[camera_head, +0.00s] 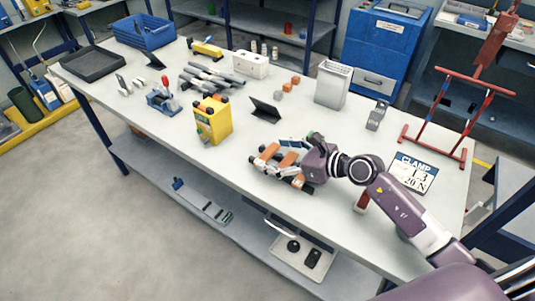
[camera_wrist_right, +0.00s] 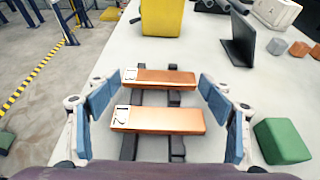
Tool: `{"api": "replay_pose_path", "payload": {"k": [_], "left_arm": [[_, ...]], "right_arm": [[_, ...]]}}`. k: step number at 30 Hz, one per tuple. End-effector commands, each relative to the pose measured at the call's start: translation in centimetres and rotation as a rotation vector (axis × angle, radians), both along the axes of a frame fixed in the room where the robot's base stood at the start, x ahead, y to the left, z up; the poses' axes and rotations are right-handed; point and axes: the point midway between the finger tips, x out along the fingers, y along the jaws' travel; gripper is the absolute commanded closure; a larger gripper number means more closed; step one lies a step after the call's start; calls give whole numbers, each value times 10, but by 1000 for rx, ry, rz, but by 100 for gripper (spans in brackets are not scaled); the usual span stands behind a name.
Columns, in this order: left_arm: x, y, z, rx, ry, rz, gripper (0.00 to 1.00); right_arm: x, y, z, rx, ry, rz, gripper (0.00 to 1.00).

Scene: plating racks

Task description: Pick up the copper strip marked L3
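Two copper strips lie side by side across dark rails in the right wrist view: a nearer one (camera_wrist_right: 165,120) and a farther one (camera_wrist_right: 165,77). Each has a small pale label at its left end, whose marking I cannot read. In the head view copper strips (camera_head: 288,159) show partly behind my right gripper (camera_head: 279,168). My right gripper is open, its blue-padded fingers (camera_wrist_right: 158,98) standing apart at the two ends of the strips, with nothing held. I cannot tell whether the fingers touch the rack. My left gripper is not in view.
A green block (camera_wrist_right: 283,140) stands close to the right finger. A yellow box (camera_head: 213,120) and a dark tilted plate (camera_head: 265,109) stand beyond the strips. The table's front edge is close.

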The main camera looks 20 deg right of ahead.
Motion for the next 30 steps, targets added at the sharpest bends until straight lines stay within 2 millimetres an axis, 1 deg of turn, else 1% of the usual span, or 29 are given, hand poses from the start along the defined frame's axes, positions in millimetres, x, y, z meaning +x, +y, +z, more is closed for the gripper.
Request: {"api": "replay_pose_path", "payload": {"k": [1, 6, 9, 16, 20, 23, 26, 29, 30], "left_arm": [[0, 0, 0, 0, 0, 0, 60], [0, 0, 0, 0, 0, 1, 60], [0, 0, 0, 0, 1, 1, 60], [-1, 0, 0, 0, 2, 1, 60], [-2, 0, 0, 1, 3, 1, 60], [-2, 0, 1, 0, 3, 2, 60], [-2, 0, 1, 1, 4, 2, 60], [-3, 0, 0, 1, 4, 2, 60], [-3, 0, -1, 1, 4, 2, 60]], "right_arm": [[0, 0, 0, 0, 0, 0, 34], [0, 0, 0, 0, 0, 0, 52], [0, 0, 2, 2, -3, -1, 62], [0, 0, 2, 1, -3, -1, 62], [1, 0, 8, 1, -4, -1, 62], [1, 0, 19, 1, -6, 1, 62], [1, -1, 36, -2, -9, 1, 62], [1, -1, 61, -2, -11, 1, 62], [1, 0, 72, -2, -13, 2, 62]]}}
